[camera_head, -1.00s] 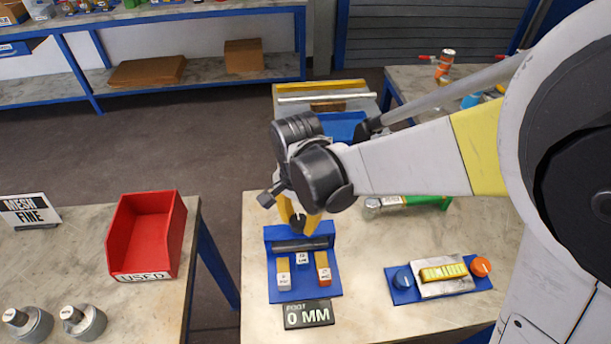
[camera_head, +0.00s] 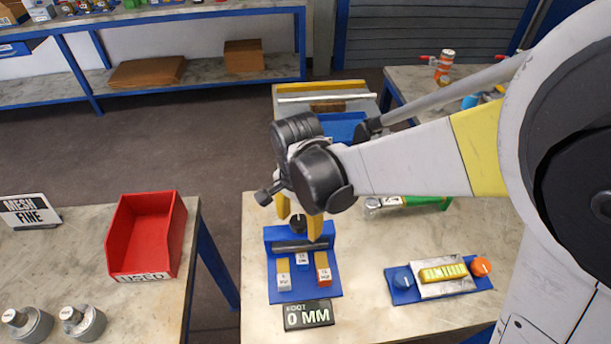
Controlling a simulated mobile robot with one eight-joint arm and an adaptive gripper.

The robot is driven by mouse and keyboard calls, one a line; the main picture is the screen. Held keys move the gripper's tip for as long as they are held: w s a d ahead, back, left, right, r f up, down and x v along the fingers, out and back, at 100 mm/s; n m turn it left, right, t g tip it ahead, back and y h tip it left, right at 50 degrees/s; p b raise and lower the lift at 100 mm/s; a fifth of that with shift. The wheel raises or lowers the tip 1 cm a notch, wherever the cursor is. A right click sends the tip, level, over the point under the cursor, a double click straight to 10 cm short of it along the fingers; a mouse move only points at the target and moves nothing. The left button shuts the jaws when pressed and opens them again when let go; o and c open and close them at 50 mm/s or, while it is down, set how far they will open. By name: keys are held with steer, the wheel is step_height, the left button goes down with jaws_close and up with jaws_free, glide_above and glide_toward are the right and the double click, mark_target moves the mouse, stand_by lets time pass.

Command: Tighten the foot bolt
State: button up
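A blue fixture (camera_head: 274,236) stands on the marble bench in front of me, with a grey horizontal bar and small labelled blocks on its base. A dark round knob (camera_head: 298,223), which seems to be the foot bolt, shows at its top edge. My gripper (camera_head: 299,218) points down over it from behind. Its two yellow fingers are spread, one on each side of the knob, with visible gaps. Whether the right finger touches the fixture is unclear. A black display (camera_head: 309,314) in front of the fixture reads "FOOT 0 MM".
A blue plate (camera_head: 405,296) with a yellow-marked block and blue and orange knobs lies to the right. A green and silver tool (camera_head: 415,202) lies behind it. A red bin (camera_head: 146,238) marked USED stands on the left bench, across a gap.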

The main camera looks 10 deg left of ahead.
mark_target(299, 220)
step_height(299, 220, up, 12)
stand_by(0.6)
steer(key=s+d+n+t, duration=0.2)
steer(key=d+n+t, duration=0.1)
steer(key=d, duration=0.9)
steer(key=s+d+r+n+t, duration=0.1)
steer(key=s+d+n+t, duration=0.2)
steer(key=d, duration=1)
steer(key=shift+s+d+r+t, duration=0.25)
steer(key=shift+r+t, duration=0.05)
steer(key=shift+t, duration=0.3)
